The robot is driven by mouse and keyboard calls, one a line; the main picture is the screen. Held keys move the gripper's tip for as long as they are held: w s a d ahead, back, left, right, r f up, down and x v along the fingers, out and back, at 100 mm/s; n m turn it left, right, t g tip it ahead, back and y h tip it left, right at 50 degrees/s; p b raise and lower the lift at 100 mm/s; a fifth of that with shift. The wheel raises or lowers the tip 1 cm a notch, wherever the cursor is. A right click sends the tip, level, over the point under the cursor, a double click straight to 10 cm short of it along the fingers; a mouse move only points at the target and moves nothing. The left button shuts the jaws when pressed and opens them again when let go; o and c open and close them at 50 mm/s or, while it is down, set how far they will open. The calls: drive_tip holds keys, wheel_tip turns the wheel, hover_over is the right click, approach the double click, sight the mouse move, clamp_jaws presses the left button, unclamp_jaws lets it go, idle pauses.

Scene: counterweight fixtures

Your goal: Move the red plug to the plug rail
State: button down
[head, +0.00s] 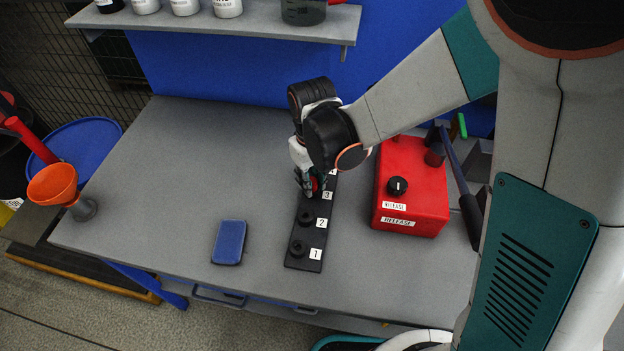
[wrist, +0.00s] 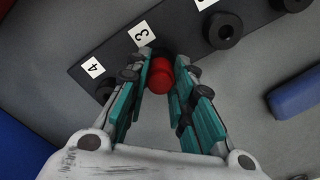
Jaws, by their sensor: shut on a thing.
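The red plug (wrist: 160,76) is between the fingers of my gripper (wrist: 158,88) in the wrist view, beside the label 3 of the plug rail. In the head view a bit of the red plug (head: 316,184) shows below my gripper (head: 311,188), which is shut on it. The black plug rail (head: 301,262) lies on the grey table with labels 1, 2 and 3 showing and round sockets at 1 and 2. The label 4 end shows in the wrist view (wrist: 80,70). I cannot tell whether the plug is seated in socket 3 or just above it.
A red box with a black knob and release labels (head: 413,195) stands right of the rail. A blue block (head: 229,242) lies to the left. An orange funnel (head: 53,184) is at the table's left edge. A shelf (head: 240,27) with jars hangs behind.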

sight(312, 180)
drive_tip(key=shift+s+f, duration=0.1)
drive_tip(key=shift+f, duration=0.1)
drive_tip(key=c, duration=1.3)
unclamp_jaws()
drive_tip(key=shift+r, duration=0.1)
drive_tip(key=shift+r+p, duration=3.45)
drive_tip(key=shift+r, duration=1.55)
